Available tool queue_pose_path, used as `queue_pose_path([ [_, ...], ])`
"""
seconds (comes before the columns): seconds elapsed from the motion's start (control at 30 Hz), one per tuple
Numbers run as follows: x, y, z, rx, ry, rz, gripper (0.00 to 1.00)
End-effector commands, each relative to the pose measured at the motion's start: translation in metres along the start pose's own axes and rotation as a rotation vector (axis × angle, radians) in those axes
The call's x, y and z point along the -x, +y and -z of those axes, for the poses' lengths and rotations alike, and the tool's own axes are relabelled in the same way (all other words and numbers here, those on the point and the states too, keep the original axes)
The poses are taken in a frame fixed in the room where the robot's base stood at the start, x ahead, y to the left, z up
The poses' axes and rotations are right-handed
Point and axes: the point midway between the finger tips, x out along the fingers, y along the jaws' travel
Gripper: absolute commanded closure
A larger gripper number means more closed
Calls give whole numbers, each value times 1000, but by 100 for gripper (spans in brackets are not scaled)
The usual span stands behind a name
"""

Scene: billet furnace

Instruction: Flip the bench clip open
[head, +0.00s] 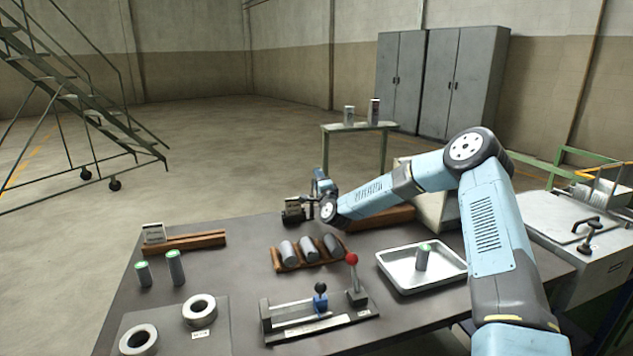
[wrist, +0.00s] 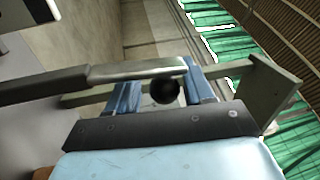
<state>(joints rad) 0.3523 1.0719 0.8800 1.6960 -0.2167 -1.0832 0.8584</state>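My gripper (head: 296,212) is small and dark in the head view, out over the far part of the bench and well behind the clip. Its fingers are too small there to read.
A red-ball lever (head: 351,259) stands on the fixture's right end. A rack of grey billets (head: 273,257) lies behind it. A metal tray (head: 398,277) holds a green-topped cylinder (head: 422,258). Two rings (head: 199,310) and two cylinders (head: 176,268) are at the left.

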Motion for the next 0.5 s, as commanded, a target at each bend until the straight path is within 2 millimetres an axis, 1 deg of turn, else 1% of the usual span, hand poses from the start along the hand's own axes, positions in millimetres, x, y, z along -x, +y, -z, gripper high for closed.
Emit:
queue_pose_path([
  [0.3, 1, -2, -1, 0, -1, 3, 46],
  [0.37, 5, -2, -1, 0, -2, 3, 46],
  [0.47, 17, -2, -1, 1, -2, 3, 46],
  [0.5, 23, -2, -2, 1, -3, 2, 46],
])
